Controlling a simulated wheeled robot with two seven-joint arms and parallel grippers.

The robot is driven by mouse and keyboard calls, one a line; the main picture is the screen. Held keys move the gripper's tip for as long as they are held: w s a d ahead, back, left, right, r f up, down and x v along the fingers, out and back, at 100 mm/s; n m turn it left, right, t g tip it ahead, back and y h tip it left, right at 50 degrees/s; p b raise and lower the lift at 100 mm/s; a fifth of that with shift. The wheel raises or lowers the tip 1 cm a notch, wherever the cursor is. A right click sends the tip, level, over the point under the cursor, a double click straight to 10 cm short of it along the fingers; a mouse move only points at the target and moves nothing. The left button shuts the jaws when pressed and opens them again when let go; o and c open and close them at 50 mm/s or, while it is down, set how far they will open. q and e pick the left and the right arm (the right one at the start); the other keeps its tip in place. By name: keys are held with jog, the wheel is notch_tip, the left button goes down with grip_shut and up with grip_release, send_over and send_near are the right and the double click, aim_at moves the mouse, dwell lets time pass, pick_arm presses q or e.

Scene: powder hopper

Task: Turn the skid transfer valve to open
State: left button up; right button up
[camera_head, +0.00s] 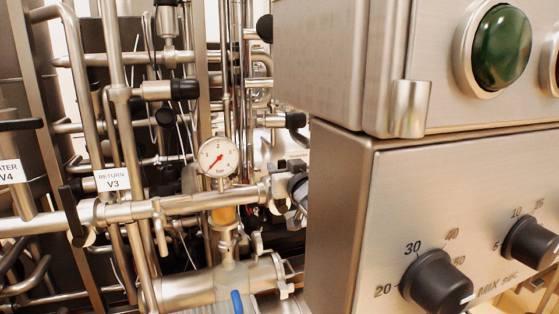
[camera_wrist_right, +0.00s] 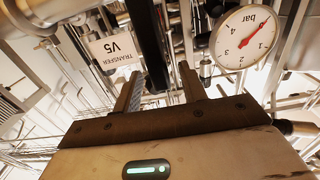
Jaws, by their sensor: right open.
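The white TRANSFER V5 label (camera_wrist_right: 118,48) shows upside down in the right wrist view. In the head view a small part of a TRANSFER label (camera_head: 297,157) shows beside the cabinet edge. My right gripper (camera_wrist_right: 160,80) is open, its two fingers apart and pointing at the pipework near the label. A long black bar (camera_wrist_right: 147,45), possibly the valve handle, shows between the fingers; I cannot tell if it touches them. In the head view the cabinet hides most of this area, and I cannot clearly make out the gripper. My left gripper is not in view.
A steel control cabinet (camera_head: 340,215) with black knobs (camera_head: 437,283) and a green button (camera_head: 501,47) fills the right. A pressure gauge (camera_head: 218,158) stands by dense pipes; a gauge also shows in the wrist view (camera_wrist_right: 245,37). Label V3 (camera_head: 113,180) is left.

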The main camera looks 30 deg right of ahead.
jog(key=shift+x, duration=1.6)
grip_shut()
jog(key=shift+a, duration=0.1)
